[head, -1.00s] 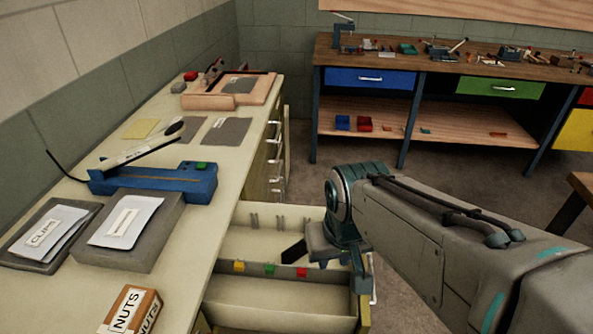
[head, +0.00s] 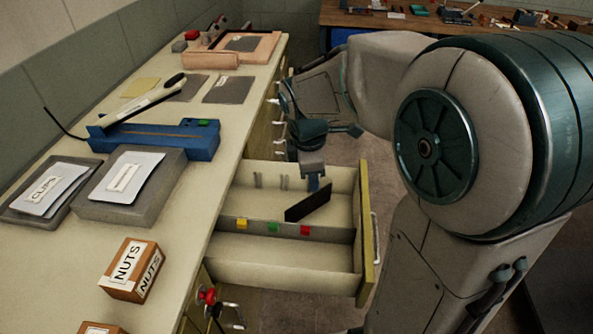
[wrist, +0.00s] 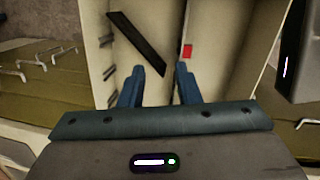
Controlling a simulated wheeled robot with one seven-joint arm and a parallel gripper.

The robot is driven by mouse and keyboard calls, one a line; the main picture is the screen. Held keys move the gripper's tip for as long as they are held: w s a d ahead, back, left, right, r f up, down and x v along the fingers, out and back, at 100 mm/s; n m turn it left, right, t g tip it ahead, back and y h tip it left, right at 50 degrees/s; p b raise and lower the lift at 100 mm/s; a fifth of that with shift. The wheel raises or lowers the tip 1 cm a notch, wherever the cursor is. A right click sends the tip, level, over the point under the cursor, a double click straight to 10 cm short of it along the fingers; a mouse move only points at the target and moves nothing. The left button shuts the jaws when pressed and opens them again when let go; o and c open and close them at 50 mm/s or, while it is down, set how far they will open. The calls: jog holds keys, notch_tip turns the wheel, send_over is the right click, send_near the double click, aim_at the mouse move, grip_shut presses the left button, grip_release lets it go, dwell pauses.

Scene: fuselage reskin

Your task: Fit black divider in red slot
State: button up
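The black divider (head: 308,201) is a thin plate inside the open drawer (head: 285,277), set at a slant in its rear compartment. It also shows in the wrist view (wrist: 137,45), running diagonally. The red tab (head: 305,230) marks a slot on the drawer's cross wall, right of the green and yellow tabs. In the wrist view the red tab (wrist: 188,51) is right of the divider. My gripper (head: 314,186) is over the rear compartment, above the divider. In the wrist view my gripper's fingers (wrist: 159,72) are apart, with the divider's lower end near the gap; contact cannot be told.
The counter (head: 225,140) left of the drawer holds a blue sealer (head: 160,137), grey trays and a NUTS box (head: 130,268). The front compartment is empty. Floor shows right of the drawer.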

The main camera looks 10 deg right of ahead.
jog(key=w+f+n+b, duration=0.2)
jog(key=w+f+n, duration=0.3)
jog(key=w+n, duration=0.15)
jog(key=b, duration=0.1)
send_near(311, 212)
jog(key=shift+w+a+f+n+g, duration=0.15)
jog(key=shift+w+f+n+g, duration=0.25)
jog(key=shift+f, duration=0.25)
jog(key=f, duration=0.2)
jog(key=d+f+b, duration=0.1)
jog(key=f, duration=0.2)
jog(key=shift+w+d, duration=0.1)
grip_shut()
